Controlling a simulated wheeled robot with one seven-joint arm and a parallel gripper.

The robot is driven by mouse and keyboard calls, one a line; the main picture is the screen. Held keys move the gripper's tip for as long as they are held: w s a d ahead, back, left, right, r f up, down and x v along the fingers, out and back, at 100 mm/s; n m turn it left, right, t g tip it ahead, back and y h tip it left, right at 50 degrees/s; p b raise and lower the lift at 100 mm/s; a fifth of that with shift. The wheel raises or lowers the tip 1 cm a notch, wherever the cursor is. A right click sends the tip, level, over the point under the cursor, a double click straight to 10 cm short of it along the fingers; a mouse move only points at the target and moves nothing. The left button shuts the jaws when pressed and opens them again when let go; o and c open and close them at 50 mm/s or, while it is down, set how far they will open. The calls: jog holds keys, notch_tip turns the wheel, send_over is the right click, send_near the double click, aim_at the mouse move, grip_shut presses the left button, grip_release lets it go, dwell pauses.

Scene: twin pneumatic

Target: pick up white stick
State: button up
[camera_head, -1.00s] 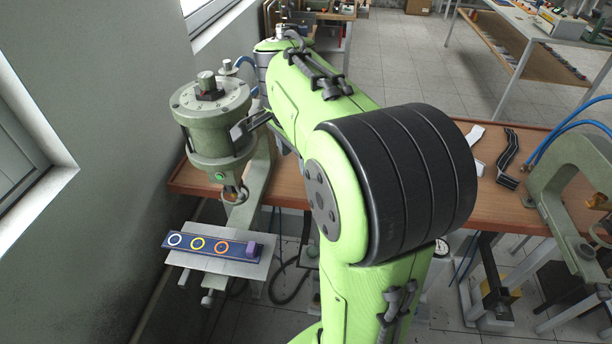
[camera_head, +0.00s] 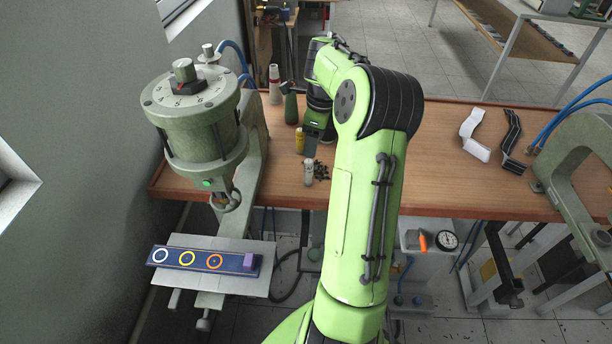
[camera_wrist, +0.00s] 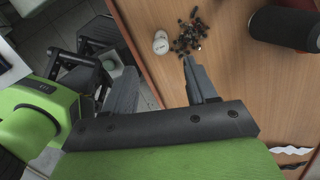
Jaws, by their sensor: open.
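A white bent strip (camera_head: 475,136), the white stick-like thing in view, lies on the right part of the wooden table. It also shows partly at the lower right edge of the wrist view (camera_wrist: 288,150). My gripper (camera_wrist: 158,68) is open and empty over the table's edge, with its fingers well apart. In the head view my gripper (camera_head: 312,142) is at the left-middle of the table, partly hidden by my arm, far to the left of the white strip.
A black wavy strip (camera_head: 513,143) lies just right of the white one. A small pale bottle (camera_head: 309,172) and dark bits (camera_head: 321,171) are near my gripper. A green press (camera_head: 195,130) stands left; another machine (camera_head: 580,150) stands right. The table between my arm and the strips is clear.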

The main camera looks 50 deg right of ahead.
aim_at(309, 161)
jog(key=f, duration=0.4)
jog(key=w+f, duration=0.1)
jog(key=shift+f+b, duration=0.35)
jog(key=shift+f, duration=0.05)
jog(key=f, duration=0.3)
jog(key=f+b, duration=0.1)
jog(key=f, duration=0.1)
jog(key=shift+w+a+f, duration=0.2)
jog(key=shift+w+a, duration=0.05)
jog(key=shift+w, duration=0.05)
jog(key=shift+r, duration=0.1)
grip_shut()
